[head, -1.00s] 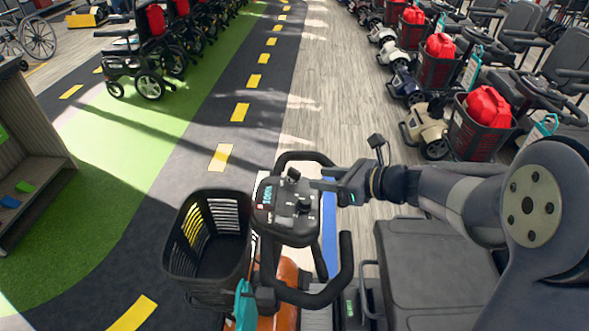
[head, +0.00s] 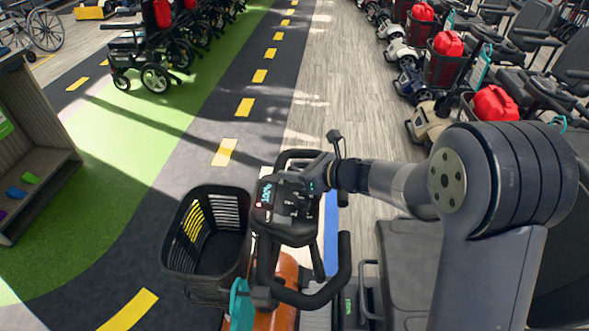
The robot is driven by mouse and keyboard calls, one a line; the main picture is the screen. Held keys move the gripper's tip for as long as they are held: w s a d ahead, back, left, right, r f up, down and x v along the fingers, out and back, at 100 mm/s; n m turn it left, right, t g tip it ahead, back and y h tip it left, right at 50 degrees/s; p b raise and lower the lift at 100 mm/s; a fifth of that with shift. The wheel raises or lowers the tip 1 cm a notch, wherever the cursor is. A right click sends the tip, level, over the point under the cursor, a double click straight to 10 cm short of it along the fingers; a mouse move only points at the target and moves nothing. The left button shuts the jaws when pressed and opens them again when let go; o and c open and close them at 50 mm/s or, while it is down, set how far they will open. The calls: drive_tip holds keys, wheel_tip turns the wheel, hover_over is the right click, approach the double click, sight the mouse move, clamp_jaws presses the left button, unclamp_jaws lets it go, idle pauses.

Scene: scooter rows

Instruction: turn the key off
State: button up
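The scooter's control console (head: 289,220) sits on its tiller in the lower middle of the head view. Its small display (head: 266,194) is lit and shows a reading that looks like 100%. My gripper (head: 292,180) reaches in from the right, with its fingers over the upper part of the console, just right of the display. The key cannot be made out; the fingers cover that part of the console. Whether the fingers touch or hold anything there cannot be told.
A black basket (head: 207,232) hangs left of the console. The looped handlebar (head: 343,262) surrounds the console. The scooter's dark seat (head: 408,262) is at lower right, partly behind my arm. Parked scooters line the right; a wooden shelf (head: 36,165) stands at left.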

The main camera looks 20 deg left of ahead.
drive_tip(key=shift+c, duration=0.4)
clamp_jaws()
drive_tip(key=shift+n, duration=0.3)
drive_tip(key=n+g+p, duration=0.2)
drive_tip(key=n+g, duration=0.3)
drive_tip(key=g, duration=0.1)
drive_tip(key=shift+n+p, duration=0.35)
drive_tip(key=shift+n, duration=0.05)
drive_tip(key=n+g+h+p, duration=0.1)
drive_tip(key=n+g+h, duration=0.1)
drive_tip(key=n, duration=0.1)
drive_tip(key=n+g+h+p, duration=0.1)
drive_tip(key=n+g+h, duration=0.1)
drive_tip(key=n+g, duration=0.1)
drive_tip(key=shift+g, duration=0.3)
drive_tip(key=shift+n, duration=0.4)
